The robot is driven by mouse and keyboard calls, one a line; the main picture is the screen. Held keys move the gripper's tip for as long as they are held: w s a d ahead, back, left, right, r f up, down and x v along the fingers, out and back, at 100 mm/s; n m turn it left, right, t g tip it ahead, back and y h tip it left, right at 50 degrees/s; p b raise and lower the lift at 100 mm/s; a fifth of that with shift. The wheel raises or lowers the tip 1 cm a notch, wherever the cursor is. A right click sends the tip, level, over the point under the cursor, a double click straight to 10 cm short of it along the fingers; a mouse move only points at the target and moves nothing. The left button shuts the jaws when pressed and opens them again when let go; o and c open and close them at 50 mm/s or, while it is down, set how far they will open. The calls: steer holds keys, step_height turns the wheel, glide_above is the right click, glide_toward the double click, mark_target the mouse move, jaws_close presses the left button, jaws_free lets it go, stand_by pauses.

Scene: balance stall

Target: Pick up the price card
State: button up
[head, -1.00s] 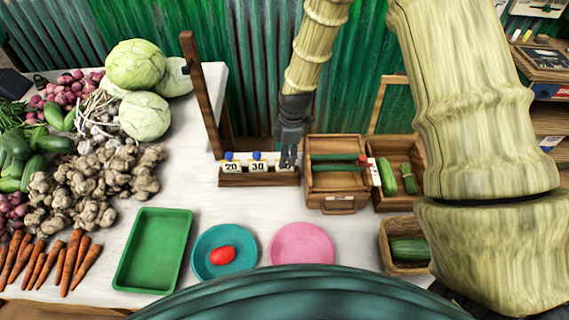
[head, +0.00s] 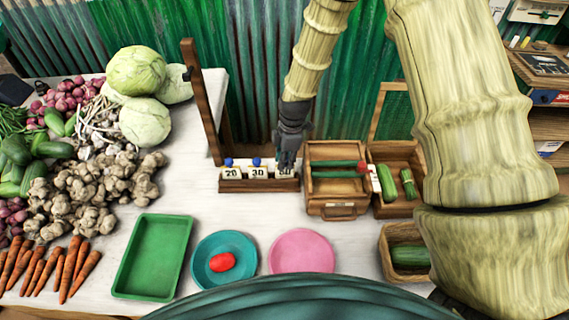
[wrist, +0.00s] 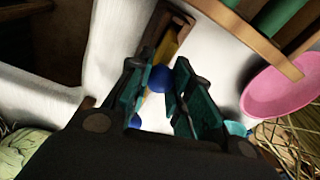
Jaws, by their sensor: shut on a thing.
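A small wooden rack (head: 262,185) on the white table holds white price cards with blue knobs in a row. One reads 20 (head: 231,172) and the middle one reads 30 (head: 257,172). My gripper (head: 285,165) points down at the right end of the rack, shut on the third price card (head: 284,171), which is mostly hidden behind the fingers and still at rack level. In the wrist view a blue knob (wrist: 160,78) shows between the fingertips of my gripper (wrist: 163,85). Another blue knob (wrist: 135,121) is partly hidden by a finger.
A wooden post (head: 200,95) rises behind the rack. A green tray (head: 152,255), teal plate (head: 240,245) and pink plate (head: 302,250) lie in front. Vegetables fill the left.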

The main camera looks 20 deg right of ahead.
steer(key=shift+r+b, duration=0.35)
steer(key=shift+r, duration=0.15)
steer(key=shift+s+a+r+b, duration=0.25)
steer(key=shift+r+b, duration=0.15)
steer(key=shift+r, duration=0.15)
steer(key=shift+s+a+r+b, duration=0.1)
steer(key=shift+a+r+b, duration=0.1)
steer(key=shift+r+b, duration=0.25)
steer(key=s+a+r, duration=0.5)
steer(key=s+a, duration=0.4)
steer(key=a, duration=0.3)
steer(key=shift+r, duration=0.15)
